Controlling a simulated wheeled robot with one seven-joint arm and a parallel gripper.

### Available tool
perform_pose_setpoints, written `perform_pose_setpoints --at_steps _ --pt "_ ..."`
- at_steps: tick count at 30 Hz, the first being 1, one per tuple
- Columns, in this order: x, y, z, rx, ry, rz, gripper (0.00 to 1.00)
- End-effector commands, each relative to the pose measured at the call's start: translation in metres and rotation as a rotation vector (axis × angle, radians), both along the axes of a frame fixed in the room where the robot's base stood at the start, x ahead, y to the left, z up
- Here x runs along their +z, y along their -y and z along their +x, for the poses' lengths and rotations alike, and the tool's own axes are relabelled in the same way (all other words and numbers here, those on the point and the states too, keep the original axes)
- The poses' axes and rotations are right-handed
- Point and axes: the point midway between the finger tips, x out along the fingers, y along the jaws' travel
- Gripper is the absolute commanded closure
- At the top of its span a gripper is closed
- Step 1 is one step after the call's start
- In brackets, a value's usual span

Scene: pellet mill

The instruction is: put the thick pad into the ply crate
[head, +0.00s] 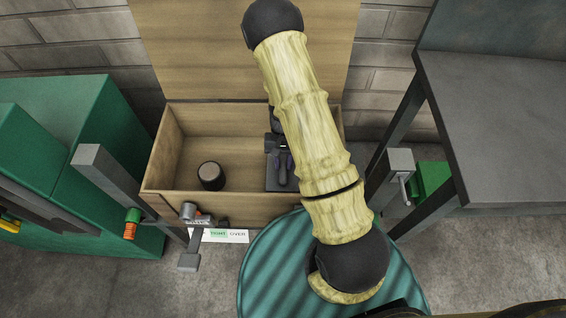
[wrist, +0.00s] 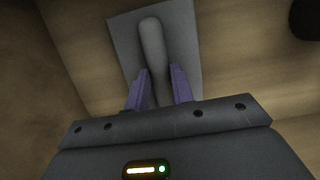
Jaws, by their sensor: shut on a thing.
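The ply crate (head: 165,150) is an open wooden box with its lid raised against the wall. The thick pad is a grey rectangular plate (head: 290,183) with a rounded bar handle, inside the right part of the crate. In the wrist view the pad (wrist: 186,40) lies flat below my gripper (wrist: 158,88), whose purple fingers are shut on its handle. My gripper also shows in the head view (head: 281,162), reaching down into the crate. I cannot tell whether the pad touches the crate floor. My arm hides the crate's right side.
A dark round cylinder (head: 210,176) stands in the crate left of the pad. Green cabinets (head: 60,150) stand left, a grey table (head: 490,120) right. A teal ribbed round surface (head: 265,275) lies in front.

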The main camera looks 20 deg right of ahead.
Motion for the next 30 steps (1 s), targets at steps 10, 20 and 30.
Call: perform_pose_setpoints --at_steps 10,20,30 --pt "-0.008 0.0 0.0 0.0 0.0 0.001 0.98" --pt "-0.01 0.0 0.0 0.0 0.0 0.001 0.55" --pt "0.0 0.0 0.003 0.001 0.003 0.0 0.55"
